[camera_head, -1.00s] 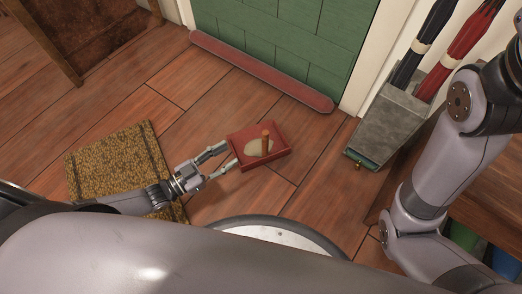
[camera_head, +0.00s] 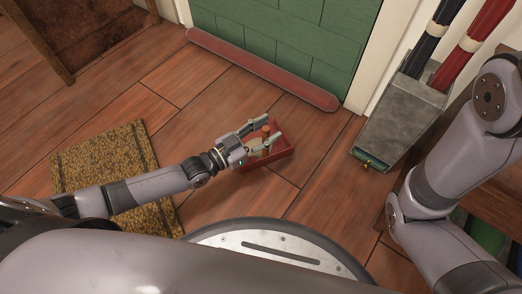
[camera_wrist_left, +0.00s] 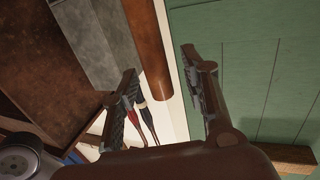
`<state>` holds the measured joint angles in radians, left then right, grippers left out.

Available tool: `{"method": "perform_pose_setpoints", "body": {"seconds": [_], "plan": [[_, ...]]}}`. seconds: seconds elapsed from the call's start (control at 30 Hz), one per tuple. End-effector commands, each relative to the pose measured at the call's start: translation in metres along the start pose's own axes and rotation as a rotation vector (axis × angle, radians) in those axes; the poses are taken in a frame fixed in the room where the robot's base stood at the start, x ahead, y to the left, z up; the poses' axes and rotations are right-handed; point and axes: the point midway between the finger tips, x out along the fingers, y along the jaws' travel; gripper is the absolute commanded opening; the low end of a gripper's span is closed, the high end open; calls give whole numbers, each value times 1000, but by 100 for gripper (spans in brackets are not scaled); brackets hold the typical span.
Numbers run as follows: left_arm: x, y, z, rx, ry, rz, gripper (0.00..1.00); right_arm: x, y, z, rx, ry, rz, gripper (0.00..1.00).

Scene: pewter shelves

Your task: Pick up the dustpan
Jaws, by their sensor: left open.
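The dustpan (camera_head: 276,157) lies on the wooden floor in front of the green door. It is a red tray with a pale patch inside and an upright wooden handle. My left gripper (camera_head: 267,129) is open over the tray, its fingers on either side of the handle and partly hiding the dustpan. In the left wrist view the brown handle (camera_wrist_left: 150,48) comes down from the top edge, around the gap between the open fingers (camera_wrist_left: 165,62). I cannot tell whether a finger touches it. My right arm shows at the right, but its gripper is out of view.
A grey stand (camera_head: 400,122) with dark blue and red umbrellas stands right of the dustpan. A red draught roll (camera_head: 262,68) lies along the green door (camera_head: 280,35). A woven mat (camera_head: 105,160) lies at the left. The floor around the dustpan is clear.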

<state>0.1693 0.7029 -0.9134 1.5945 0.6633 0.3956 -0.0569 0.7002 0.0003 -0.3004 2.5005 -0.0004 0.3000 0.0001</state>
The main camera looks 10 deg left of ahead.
Motion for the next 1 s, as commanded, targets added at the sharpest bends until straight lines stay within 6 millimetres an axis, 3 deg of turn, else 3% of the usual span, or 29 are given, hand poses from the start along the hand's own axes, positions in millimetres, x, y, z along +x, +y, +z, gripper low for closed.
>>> {"method": "perform_pose_setpoints", "body": {"seconds": [0.27,0.87,1.0], "plan": [[2,0,-1,0,-1,0,41,-1,0,0,0,1,-1,37],[2,0,0,0,-2,0,1,-1,0,0,0,0,0,37],[2,0,0,0,-2,0,0,-1,0,0,0,0,0,37]]}}
